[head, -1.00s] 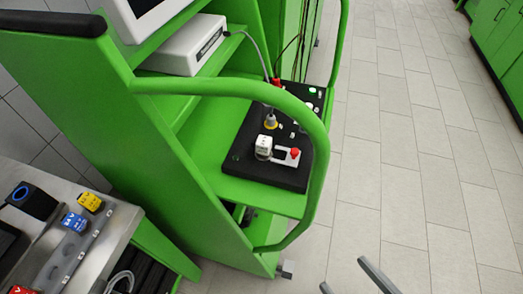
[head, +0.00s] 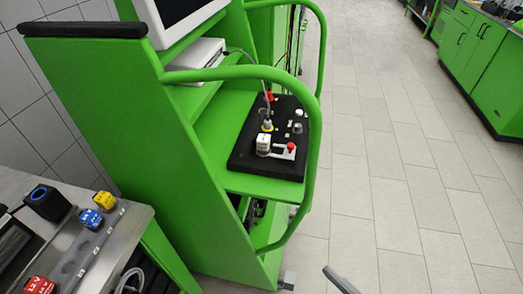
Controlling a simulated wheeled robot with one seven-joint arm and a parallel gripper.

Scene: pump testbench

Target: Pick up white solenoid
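The white solenoid (head: 263,142) is a small white block with dark marks on its side. It sits at the front left of a black board (head: 240,157) on the green cart's shelf. Only one grey finger of my gripper (head: 341,281) shows, at the bottom edge of the head view. It is low and to the right of the cart, well apart from the solenoid. The other finger is out of view, so the opening between them is hidden.
A green rail (head: 310,165) curves around the shelf's front and right side. A red-knobbed fitting (head: 290,147) and a yellow-collared fitting (head: 267,126) stand close to the solenoid. Blue (head: 88,218), yellow (head: 104,201) and red (head: 38,290) solenoids sit on the left bench. The tiled floor at right is clear.

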